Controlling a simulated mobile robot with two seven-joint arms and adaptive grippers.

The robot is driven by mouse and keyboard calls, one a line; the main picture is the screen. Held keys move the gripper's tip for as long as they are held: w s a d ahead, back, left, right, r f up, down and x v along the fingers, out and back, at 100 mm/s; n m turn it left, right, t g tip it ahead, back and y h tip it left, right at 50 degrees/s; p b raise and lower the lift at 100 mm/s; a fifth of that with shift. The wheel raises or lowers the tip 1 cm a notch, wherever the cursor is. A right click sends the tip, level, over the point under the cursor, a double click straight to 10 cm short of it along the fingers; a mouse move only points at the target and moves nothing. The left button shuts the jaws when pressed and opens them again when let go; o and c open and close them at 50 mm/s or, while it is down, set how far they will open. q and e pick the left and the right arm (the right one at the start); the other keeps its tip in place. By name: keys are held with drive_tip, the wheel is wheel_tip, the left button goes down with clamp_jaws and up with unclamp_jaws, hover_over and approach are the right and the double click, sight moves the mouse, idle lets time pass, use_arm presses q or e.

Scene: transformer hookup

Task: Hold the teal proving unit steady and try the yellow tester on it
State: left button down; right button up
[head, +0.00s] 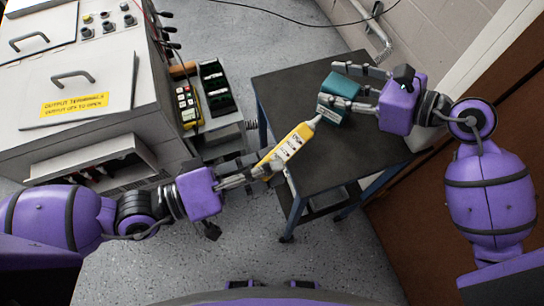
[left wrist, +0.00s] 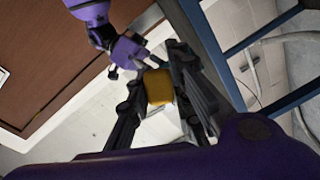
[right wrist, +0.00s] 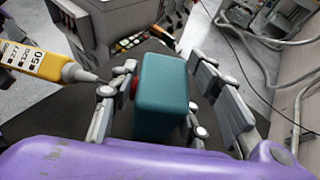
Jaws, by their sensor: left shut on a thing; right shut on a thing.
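The teal proving unit (head: 340,97) is a box held just at the dark table top; it fills the middle of the right wrist view (right wrist: 162,95). My right gripper (head: 345,86) is shut on it, with fingers on both sides. The yellow tester (head: 292,143) is in my left gripper (head: 262,172), which is shut on it. The tester tilts up to the right, its grey tip close to the unit's left side. In the right wrist view the tester (right wrist: 35,62) points its tip at a red spot beside the unit; contact cannot be told. The tester's yellow end shows in the left wrist view (left wrist: 158,87).
The dark table (head: 345,160) has bare room on its front half. A grey cabinet (head: 75,75) with handles and a yellow label stands at left. Black bins (head: 215,88) sit on its side shelf. A brown door (head: 440,220) is at right.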

use_arm(q)
drive_tip(key=shift+s+a, duration=0.7)
drive_tip(key=shift+s, duration=0.3)
drive_tip(key=shift+s+a, duration=0.65)
drive_tip(key=shift+s, duration=0.3)
use_arm(e)
drive_tip(key=o, duration=0.9)
drive_tip(key=v, duration=1.2)
drive_tip(key=shift+r, duration=0.1)
